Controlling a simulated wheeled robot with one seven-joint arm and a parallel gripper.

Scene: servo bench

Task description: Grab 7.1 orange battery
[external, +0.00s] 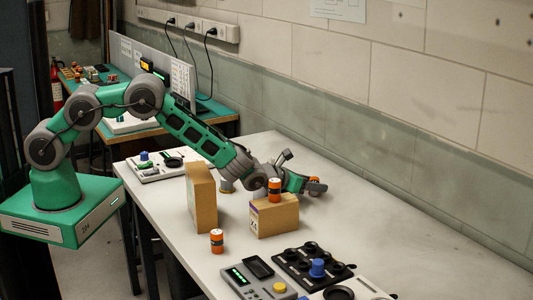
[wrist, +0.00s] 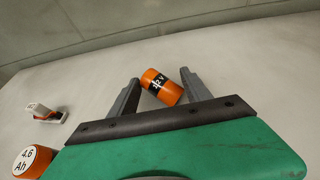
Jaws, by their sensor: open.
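An orange battery (wrist: 161,87) with a black band lies tilted between the fingers of my gripper (wrist: 160,76) in the wrist view. Its band seems to read "12 V"; I cannot read 7.1 on it. The fingers are apart, one on each side, and I see no clear grip. In the external view my gripper (external: 317,187) is low over the far side of the table, with a bit of orange (external: 313,180) at it, mostly hidden. Another orange battery (wrist: 31,161), marked "4.6 Ah", shows at the lower left of the wrist view.
An orange battery (external: 274,190) stands on a low cardboard box (external: 275,217) beside my arm. Another orange battery (external: 217,241) stands near a tall box (external: 202,198). Control panels (external: 260,278) fill the near end. A small white-and-red object (wrist: 45,113) lies left of my gripper.

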